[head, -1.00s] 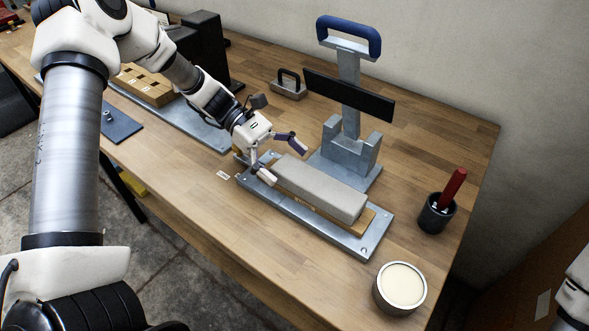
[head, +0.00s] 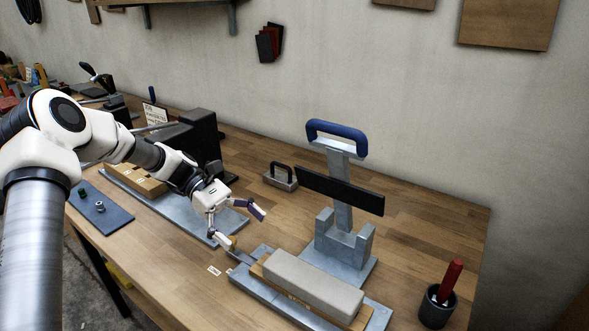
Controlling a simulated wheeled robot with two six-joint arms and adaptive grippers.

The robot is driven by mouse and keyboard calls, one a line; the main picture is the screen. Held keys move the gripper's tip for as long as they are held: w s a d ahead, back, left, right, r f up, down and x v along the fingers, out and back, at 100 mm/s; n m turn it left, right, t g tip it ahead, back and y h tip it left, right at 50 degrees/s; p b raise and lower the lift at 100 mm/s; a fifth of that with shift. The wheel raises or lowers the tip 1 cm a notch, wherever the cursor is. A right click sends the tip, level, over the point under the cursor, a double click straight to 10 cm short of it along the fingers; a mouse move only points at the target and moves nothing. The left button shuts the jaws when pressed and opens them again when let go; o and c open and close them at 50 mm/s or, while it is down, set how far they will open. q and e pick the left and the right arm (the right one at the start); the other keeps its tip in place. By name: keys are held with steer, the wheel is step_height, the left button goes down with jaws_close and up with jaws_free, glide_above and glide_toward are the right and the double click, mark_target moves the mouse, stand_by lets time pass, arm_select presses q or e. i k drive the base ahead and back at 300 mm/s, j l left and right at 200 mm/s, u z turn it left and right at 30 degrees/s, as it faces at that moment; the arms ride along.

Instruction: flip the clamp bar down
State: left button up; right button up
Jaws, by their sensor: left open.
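The clamp bar (head: 343,195) stands upright in a grey forked bracket (head: 343,246). It has a blue looped handle (head: 337,131) on top and a long black pad (head: 340,190) across its middle. In front of it, a pale grey block (head: 312,283) lies on a wooden base on a metal plate (head: 262,290). My left gripper (head: 243,226) is open and empty, just beyond the block's left end. It is to the left of the clamp bar, well below its handle and apart from it. My right gripper is out of the picture.
A small block with a dark handle (head: 281,176) stands behind, left of the clamp bar. A dark cup (head: 436,306) with a red-handled tool stands at the right. A black fixture (head: 203,133) stands at the left. Bare tabletop lies right of the bracket.

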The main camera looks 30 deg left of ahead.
mark_target(337, 187)
steer(key=k, duration=1)
